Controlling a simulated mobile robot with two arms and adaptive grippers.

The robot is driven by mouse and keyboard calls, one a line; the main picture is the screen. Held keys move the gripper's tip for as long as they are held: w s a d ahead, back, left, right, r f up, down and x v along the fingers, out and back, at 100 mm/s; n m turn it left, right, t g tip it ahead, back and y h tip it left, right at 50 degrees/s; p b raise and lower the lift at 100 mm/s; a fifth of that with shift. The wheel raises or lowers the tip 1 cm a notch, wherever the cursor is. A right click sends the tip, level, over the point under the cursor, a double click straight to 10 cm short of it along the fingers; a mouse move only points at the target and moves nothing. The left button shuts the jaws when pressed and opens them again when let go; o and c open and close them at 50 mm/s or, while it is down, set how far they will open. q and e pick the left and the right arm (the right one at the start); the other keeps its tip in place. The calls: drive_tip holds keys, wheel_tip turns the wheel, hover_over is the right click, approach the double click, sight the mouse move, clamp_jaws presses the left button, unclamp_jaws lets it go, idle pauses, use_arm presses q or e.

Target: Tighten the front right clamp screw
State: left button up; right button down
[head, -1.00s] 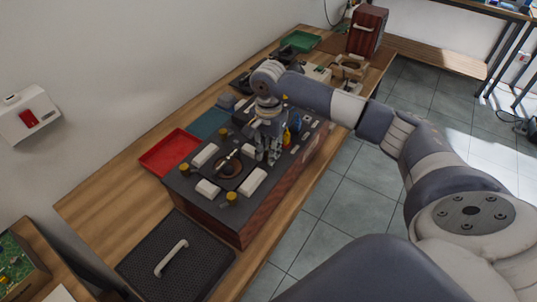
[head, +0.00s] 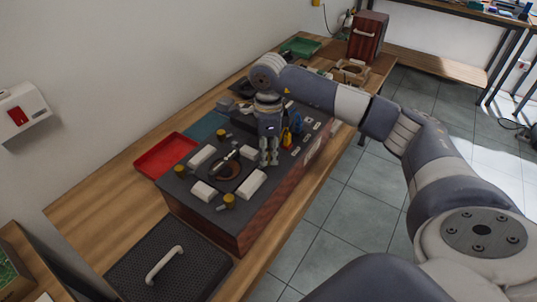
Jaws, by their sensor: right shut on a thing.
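A dark hi-fi unit with wood sides (head: 205,237) sits on the wooden bench. Three brass-coloured clamp screws show: at the near corner (head: 229,201), at the left corner (head: 180,170) and at the far corner (head: 221,134). My right gripper (head: 269,160) points down at the remaining, right-hand corner. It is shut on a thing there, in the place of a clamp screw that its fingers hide. My left gripper is out of view.
Blue and orange parts (head: 293,130) stand close beside my right gripper. A red tray (head: 165,156) lies left of the unit and a green tray (head: 301,47) lies far back. A dark mesh panel with a handle (head: 170,268) lies in front. Floor at right is clear.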

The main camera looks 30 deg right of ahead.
drive_tip(key=m+b, duration=0.1)
drive_tip(key=m, duration=0.2)
drive_tip(key=shift+m, duration=2.1)
drive_tip(key=shift+w, duration=0.1)
drive_tip(key=c, duration=1.4)
unclamp_jaws()
drive_tip(key=shift+r, duration=0.1)
wheel_tip(320, 180, up, 12)
drive_tip(key=shift+f, duration=0.1)
